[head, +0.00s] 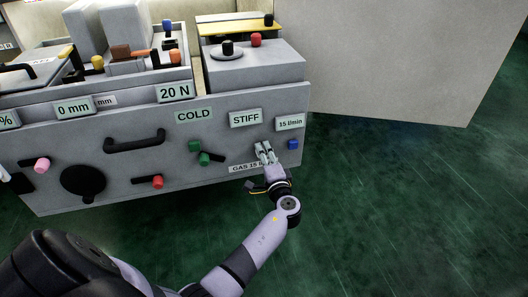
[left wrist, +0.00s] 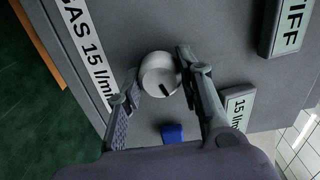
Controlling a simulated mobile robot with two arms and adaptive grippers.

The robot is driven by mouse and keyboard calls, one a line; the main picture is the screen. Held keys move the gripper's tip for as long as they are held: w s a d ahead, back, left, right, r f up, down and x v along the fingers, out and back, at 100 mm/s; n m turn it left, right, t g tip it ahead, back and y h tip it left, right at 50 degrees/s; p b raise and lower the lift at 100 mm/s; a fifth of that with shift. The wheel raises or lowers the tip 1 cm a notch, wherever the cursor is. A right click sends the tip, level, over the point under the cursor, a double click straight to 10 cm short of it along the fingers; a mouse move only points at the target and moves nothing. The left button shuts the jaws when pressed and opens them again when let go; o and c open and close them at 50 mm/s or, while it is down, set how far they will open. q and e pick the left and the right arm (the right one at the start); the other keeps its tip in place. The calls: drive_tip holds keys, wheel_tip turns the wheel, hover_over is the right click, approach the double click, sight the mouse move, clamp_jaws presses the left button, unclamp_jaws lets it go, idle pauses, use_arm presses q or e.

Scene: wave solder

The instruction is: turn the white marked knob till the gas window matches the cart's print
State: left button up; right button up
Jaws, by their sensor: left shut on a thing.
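The white knob (left wrist: 158,72) is on the grey front panel, with a dark mark on its face pointing to the lower right in the left wrist view. My left gripper (head: 264,150) is shut on it, one finger on each side; the wrist view shows the same gripper (left wrist: 157,66). In the head view the fingers hide the knob. The gas window (head: 290,122) reads "15 l/min"; it is partly visible in the wrist view (left wrist: 237,106). The print (head: 243,168) is partly covered by my gripper, but the wrist view shows the print (left wrist: 86,58) as "GAS 15 l/m".
A blue knob (head: 293,144) sits close to my left gripper. Green knobs (head: 204,158), a red knob (head: 158,182) and a black handle (head: 135,142) stick out further left. Windows "STIFF" (head: 245,118) and "COLD" (head: 194,115) are above. Green floor (head: 400,210) to the right is clear.

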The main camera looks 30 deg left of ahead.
use_arm(q)
drive_tip(key=shift+m, duration=0.4)
drive_tip(key=o, duration=1.2)
drive_tip(key=shift+c, duration=0.2)
drive_tip(key=v, duration=1.2)
